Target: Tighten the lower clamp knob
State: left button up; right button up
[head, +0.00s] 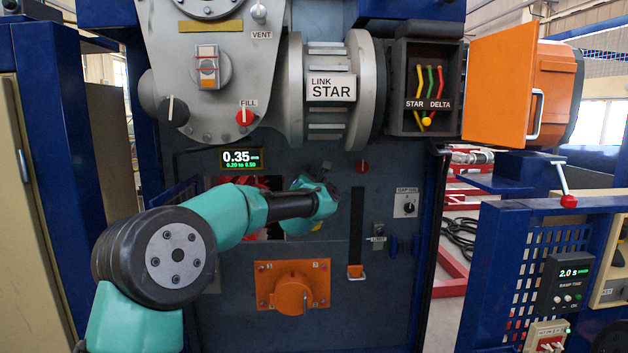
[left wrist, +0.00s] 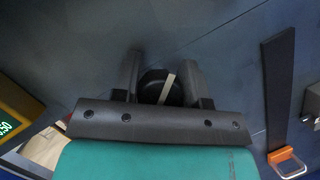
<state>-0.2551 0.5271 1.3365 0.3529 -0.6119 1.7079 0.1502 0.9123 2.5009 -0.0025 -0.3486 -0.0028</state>
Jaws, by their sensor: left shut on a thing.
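A round black knob (left wrist: 160,86) with a pale pointer line shows in the left wrist view, between my left gripper's fingers (left wrist: 163,80). The fingers are shut on it, one on each side. The pale line leans slightly to the right of upright there. In the head view my left gripper (head: 327,190) is at the dark blue panel, just right of a square opening, and it hides the knob. No lettering beside the knob is visible. My right gripper is in neither view.
A display (head: 241,159) reading 0.35 is left of my gripper. An orange switch (head: 293,287) sits below. An orange door (head: 499,81) stands open at upper right.

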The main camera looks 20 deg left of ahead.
pick_arm(q)
jog(key=m, duration=0.2)
jog(key=m+g+h, duration=0.1)
jog(key=m, duration=0.1)
jog(key=shift+f+m+h, duration=0.1)
jog(key=shift+m+h, duration=0.2)
jog(key=shift+m, duration=0.1)
jog(key=shift+d+f+m+g+h, duration=0.1)
jog(key=shift+m+g+h, duration=0.35)
jog(key=shift+m, duration=0.95)
jog(key=shift+m+g, duration=0.25)
jog(key=shift+m, duration=0.15)
jog(key=o, duration=0.9)
jog(key=s, duration=1.1)
jog(key=s+a+f, duration=0.1)
jog(key=s, duration=0.5)
jog(key=shift+s, duration=0.15)
